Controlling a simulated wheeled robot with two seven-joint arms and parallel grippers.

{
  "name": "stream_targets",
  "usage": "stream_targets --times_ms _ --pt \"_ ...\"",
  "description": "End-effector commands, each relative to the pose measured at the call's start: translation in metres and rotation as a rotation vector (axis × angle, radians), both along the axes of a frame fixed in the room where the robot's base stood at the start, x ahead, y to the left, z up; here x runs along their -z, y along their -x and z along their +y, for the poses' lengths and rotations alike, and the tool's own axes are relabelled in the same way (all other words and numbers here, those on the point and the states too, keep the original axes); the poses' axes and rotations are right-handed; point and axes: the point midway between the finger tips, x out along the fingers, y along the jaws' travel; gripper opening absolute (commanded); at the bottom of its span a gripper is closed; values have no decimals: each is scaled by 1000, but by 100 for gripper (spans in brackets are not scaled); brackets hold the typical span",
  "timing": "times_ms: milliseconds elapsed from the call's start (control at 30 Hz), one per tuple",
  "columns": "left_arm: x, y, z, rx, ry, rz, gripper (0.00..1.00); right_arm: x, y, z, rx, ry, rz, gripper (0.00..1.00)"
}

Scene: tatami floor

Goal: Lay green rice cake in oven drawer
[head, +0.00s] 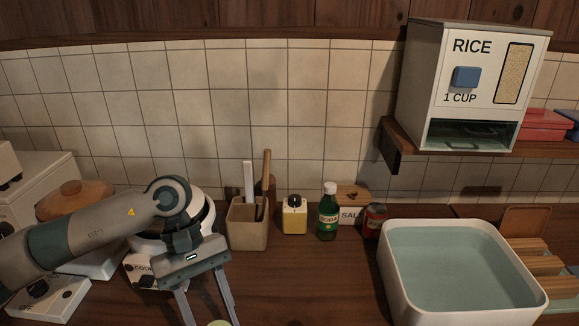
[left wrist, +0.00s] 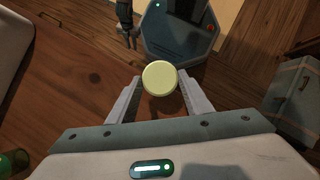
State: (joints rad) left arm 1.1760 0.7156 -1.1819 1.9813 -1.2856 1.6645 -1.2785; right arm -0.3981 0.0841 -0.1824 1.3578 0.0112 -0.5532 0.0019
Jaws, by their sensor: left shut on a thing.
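The green rice cake (left wrist: 160,77) is a pale yellow-green disc between the fingertips of my left gripper (left wrist: 158,90) in the left wrist view. The gripper is shut on it. In the head view, my left gripper (head: 210,308) points down over the front of the counter, left of centre. Only the top edge of the cake (head: 218,323) shows there, at the bottom border. A dark shape that looks like my right gripper (left wrist: 128,30) hangs at the top of the left wrist view; its jaws are unclear. I cannot make out an oven drawer in either view.
A water-filled basin (head: 398,285) is at right. The rice dispenser (head: 470,85) sits on a shelf. The middle counter is clear. A grey-green cabinet (left wrist: 298,95) stands at right.

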Motion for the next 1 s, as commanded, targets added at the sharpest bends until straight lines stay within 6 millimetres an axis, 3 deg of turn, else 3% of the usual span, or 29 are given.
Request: stream_targets --times_ms 300,500,1000 --pt "3 -6 41 393 -4 0 24 -1 -3 7 -6 -14 -50 26" --pt "5 -8 59 546 -2 -1 24 -1 -4 9 -9 -21 -76 26" --pt "6 -9 66 597 0 -1 24 0 -5 10 -10 -24 -85 26"
